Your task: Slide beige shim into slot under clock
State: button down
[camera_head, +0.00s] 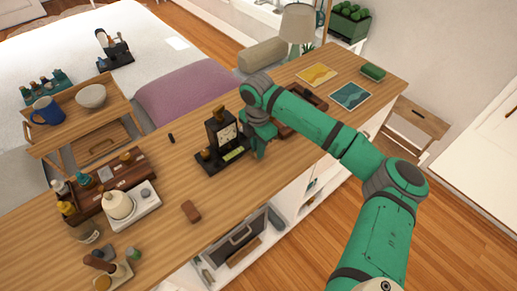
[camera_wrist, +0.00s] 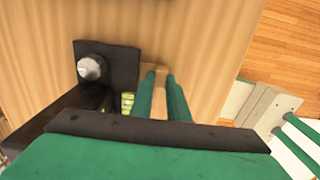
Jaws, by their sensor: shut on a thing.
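The black clock (camera_head: 222,128), with a pale dial, stands on a dark base (camera_head: 208,169) on the wooden counter. My gripper (camera_head: 259,152) points down just right of the clock. In the wrist view my gripper (camera_wrist: 159,92) is shut on the beige shim (camera_wrist: 159,98), a narrow strip between its two green fingers. The dark clock part (camera_wrist: 122,62) with a grey knob (camera_wrist: 91,68) lies left of the fingers, close beside them. The shim is hidden in the head view. The slot and whether the shim touches the clock cannot be made out.
A brown block (camera_head: 191,211) lies in front of the clock, and a small black item (camera_head: 171,138) behind it. A dark wooden tray (camera_head: 302,120) sits right of my gripper. A white device (camera_head: 130,209) and bottles crowd the left. The counter's front edge is near.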

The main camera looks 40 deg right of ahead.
jog(key=shift+w, duration=0.35)
jog(key=c, duration=1.6)
grip_release()
jog(key=shift+c, duration=0.2)
jog(key=shift+w, duration=0.1)
notch_tip(320, 180, up, 11)
jog(key=shift+f, duration=0.1)
